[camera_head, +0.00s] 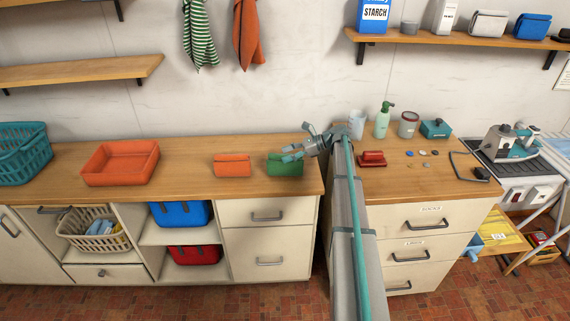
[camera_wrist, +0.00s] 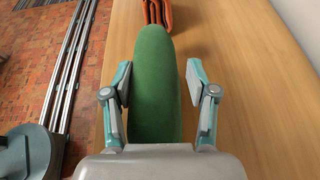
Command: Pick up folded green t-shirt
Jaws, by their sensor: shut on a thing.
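The folded green t-shirt (camera_head: 285,167) lies at the right end of the left wooden counter, beside a folded orange cloth. In the wrist view the green t-shirt (camera_wrist: 156,85) runs lengthwise between the two fingers. My gripper (camera_head: 291,153) reaches in from the right, at the top of the green t-shirt.
The folded orange cloth (camera_head: 232,166) lies just left of the green t-shirt. An orange tray (camera_head: 121,179) and a teal basket (camera_head: 22,173) stand farther left. A red brush-like item (camera_head: 372,159) and several bottles and tins are on the right counter. Bare counter lies between tray and cloth.

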